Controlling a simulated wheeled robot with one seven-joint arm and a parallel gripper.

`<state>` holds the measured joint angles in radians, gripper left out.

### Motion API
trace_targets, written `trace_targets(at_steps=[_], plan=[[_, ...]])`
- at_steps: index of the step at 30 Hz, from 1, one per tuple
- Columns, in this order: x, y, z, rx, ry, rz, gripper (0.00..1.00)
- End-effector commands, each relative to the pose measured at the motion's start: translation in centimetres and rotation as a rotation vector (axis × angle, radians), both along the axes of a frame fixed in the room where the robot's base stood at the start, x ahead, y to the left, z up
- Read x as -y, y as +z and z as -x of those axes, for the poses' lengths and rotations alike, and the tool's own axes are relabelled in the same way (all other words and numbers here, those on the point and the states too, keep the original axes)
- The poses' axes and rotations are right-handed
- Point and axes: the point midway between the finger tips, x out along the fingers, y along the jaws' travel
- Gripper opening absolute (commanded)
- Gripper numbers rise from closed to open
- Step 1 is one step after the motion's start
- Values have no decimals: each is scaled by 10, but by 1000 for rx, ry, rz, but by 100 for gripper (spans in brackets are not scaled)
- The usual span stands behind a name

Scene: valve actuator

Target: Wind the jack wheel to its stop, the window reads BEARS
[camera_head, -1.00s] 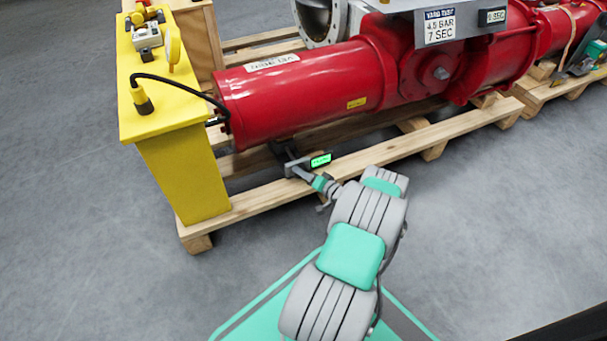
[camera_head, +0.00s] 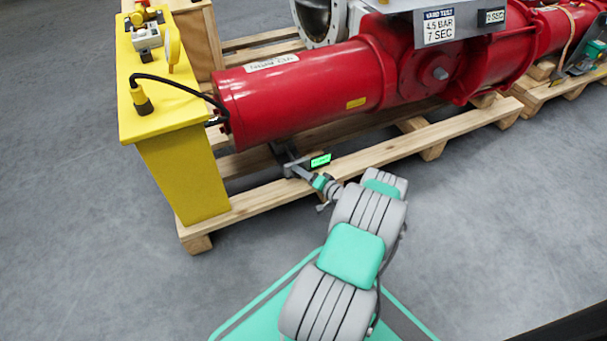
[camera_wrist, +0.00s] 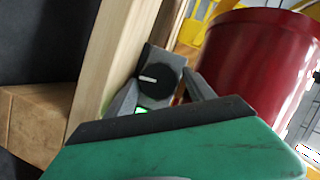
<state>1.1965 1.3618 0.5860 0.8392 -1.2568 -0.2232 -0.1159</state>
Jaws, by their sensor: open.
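The jack wheel (camera_wrist: 157,82) is a dark round knob with a white mark, on a dark block beside the wooden pallet in the wrist view. My gripper (camera_wrist: 160,97) is open, with one finger at each lower side of the wheel. I cannot tell whether the fingers touch it. A small lit green window shows in the head view (camera_head: 320,160) under the red cylinder; its text is too small to read. Part of a green glow (camera_wrist: 141,110) shows between the fingers. In the head view my gripper (camera_head: 300,172) is at the jack, and the wheel is hidden.
The red actuator cylinder (camera_head: 300,97) lies just above the jack on a wooden pallet (camera_head: 270,193). A yellow pedestal (camera_head: 183,170) with a cable stands to the left.

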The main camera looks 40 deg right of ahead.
Motion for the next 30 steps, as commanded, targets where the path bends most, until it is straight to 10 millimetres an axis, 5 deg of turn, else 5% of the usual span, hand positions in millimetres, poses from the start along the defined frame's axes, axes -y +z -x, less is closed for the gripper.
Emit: trace_targets(at_steps=[11,24,30], plan=[[0,-1,0,-44,-2,128,71],[-9,1,-2,-299,3,1004,71],[-16,23,40,-313,-6,1034,71]])
